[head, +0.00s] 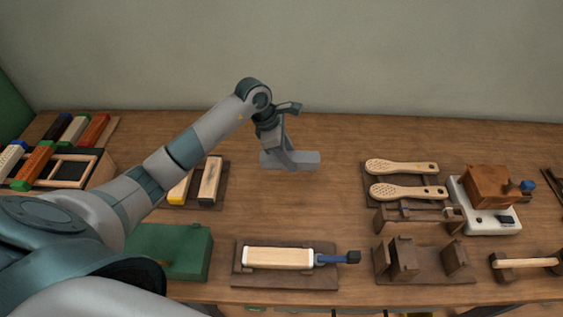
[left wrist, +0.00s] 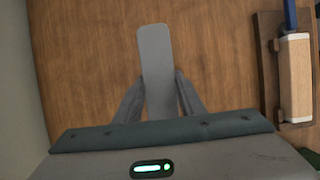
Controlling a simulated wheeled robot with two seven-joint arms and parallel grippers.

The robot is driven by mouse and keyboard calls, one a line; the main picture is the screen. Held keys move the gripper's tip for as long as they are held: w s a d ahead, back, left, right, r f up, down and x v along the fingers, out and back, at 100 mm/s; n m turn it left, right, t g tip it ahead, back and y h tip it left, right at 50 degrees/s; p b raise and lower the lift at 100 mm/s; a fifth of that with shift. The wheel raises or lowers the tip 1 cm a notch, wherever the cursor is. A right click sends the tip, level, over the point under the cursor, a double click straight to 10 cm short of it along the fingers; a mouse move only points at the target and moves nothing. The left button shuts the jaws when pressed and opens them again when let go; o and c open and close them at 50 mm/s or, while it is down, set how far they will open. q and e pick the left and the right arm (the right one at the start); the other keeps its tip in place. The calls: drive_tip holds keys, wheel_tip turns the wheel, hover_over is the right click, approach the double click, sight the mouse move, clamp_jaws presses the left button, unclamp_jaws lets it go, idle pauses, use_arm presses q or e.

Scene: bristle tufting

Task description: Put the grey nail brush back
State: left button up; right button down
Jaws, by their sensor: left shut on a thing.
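The grey nail brush (head: 308,160) is a plain grey block near the back middle of the table. My left gripper (head: 287,158) is shut around it, with part of the block sticking out on both sides in the head view. In the left wrist view the grey brush (left wrist: 156,60) points away lengthwise between the two fingers (left wrist: 158,98). I cannot tell whether it touches the table. A rack (head: 75,168) at the far left holds several coloured brushes and has a framed opening at its front right. My right gripper is not in view.
A brown base (head: 222,190) with two pale blocks lies left of the gripper. A base with a blue-handled brush (head: 280,257) is at the front, beside a green block (head: 185,252). Two wooden brushes (head: 405,192), stands and a white-based device (head: 485,228) are at right. The middle table is clear.

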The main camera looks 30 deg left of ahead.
sight(282, 166)
use_arm(q)
drive_tip(key=shift+s+a+f+p, duration=0.15)
drive_tip(key=shift+a+f, duration=0.25)
drive_tip(key=shift+a, duration=0.25)
drive_tip(key=shift+a+f+p, duration=0.15)
drive_tip(key=shift+a+f, duration=0.25)
drive_tip(key=shift+a, duration=0.2)
drive_tip(key=shift+d+f+p, duration=0.1)
drive_tip(key=shift+f+p, duration=0.3)
drive_tip(key=shift+f, duration=0.1)
drive_tip(key=shift+f+p, duration=0.5)
drive_tip(key=shift+f, duration=0.95)
drive_tip(key=shift+f, duration=0.1)
